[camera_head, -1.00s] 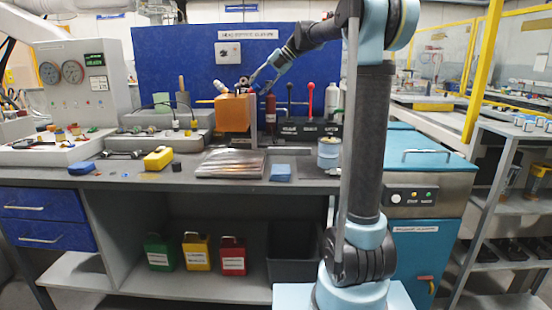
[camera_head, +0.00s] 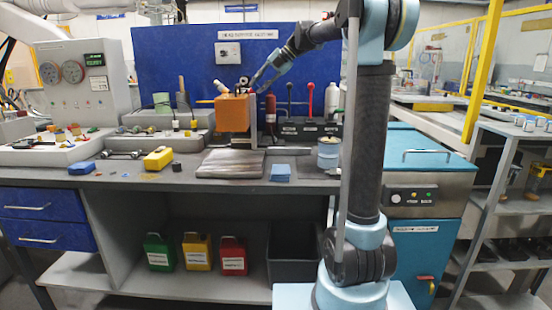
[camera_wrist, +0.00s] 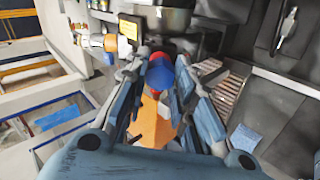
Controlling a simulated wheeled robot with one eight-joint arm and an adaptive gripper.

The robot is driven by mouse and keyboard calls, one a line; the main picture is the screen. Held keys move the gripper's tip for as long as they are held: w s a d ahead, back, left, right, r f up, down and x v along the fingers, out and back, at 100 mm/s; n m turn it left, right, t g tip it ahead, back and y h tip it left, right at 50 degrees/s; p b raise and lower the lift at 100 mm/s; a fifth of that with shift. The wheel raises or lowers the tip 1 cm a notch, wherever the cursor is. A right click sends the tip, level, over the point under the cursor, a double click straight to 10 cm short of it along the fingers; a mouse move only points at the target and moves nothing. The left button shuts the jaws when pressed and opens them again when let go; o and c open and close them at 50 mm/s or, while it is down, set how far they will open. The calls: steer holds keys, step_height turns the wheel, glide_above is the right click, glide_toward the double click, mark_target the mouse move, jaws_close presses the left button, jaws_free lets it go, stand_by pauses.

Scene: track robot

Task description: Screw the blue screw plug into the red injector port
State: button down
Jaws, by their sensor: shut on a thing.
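My gripper (camera_wrist: 161,92) is shut on the blue screw plug (camera_wrist: 159,76), which shows between the fingertips in the wrist view. A red round part (camera_wrist: 183,60), which looks like the injector port, sits right behind and beside the plug. I cannot tell whether the plug's thread is inside it. The orange block (camera_wrist: 152,124) lies under the fingers. In the head view my gripper (camera_head: 246,87) is small and dark, just above the top of the orange block (camera_head: 232,114). The plug and port are too small to make out there.
A white cylindrical fitting (camera_head: 222,87) sticks out at the block's upper left. A red bottle (camera_head: 270,107) and upright levers (camera_head: 310,99) stand to the right. A ribbed metal plate (camera_head: 230,165) and a blue pad (camera_head: 281,172) lie on the bench in front.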

steer(key=m, duration=0.7)
steer(key=shift+m, duration=1.7)
steer(key=m, duration=1.1)
steer(key=shift+m, duration=0.3)
steer(key=shift+f+m, duration=0.1)
steer(key=shift+m, duration=0.2)
